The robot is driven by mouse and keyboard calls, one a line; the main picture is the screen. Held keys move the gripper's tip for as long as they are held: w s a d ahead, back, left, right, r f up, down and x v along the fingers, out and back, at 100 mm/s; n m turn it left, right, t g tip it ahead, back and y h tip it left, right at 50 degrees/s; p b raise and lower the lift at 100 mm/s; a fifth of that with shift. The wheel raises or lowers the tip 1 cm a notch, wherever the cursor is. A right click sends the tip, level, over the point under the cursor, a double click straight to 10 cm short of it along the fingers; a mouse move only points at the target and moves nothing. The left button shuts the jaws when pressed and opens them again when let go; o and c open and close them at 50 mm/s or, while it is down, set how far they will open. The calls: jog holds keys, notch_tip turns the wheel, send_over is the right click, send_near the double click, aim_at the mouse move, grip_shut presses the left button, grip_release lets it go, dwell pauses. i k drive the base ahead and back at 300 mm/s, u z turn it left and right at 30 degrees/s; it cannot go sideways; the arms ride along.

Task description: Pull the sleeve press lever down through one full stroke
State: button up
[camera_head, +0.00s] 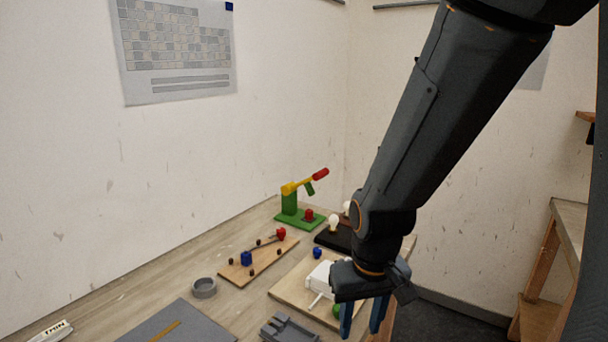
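The sleeve press (289,201) stands at the far corner of the table, with a green base and post and a yellow arm. Its lever (320,174) ends in a red grip and points up to the right, in a raised position. A red block (309,214) sits on the press base below the arm. My gripper (361,319) hangs pointing down at the table's right front, well apart from the press. Its two blue fingers are spaced apart, and I see nothing held between them. The lower fingertips are close to the frame's bottom edge.
A wooden board (236,271) with red and blue parts lies left of centre. A grey ring (204,288) and a grey mat (170,326) lie nearer. A white box (318,279) on a board and a black bulb stand (331,237) are beside my arm.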

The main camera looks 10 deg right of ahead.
aim_at(291, 187)
jog(key=i, duration=0.45)
jog(key=u, duration=0.1)
jog(key=k, duration=0.85)
jog(key=z, duration=1.15)
jog(key=i, duration=1.4)
jog(key=u, duration=0.3)
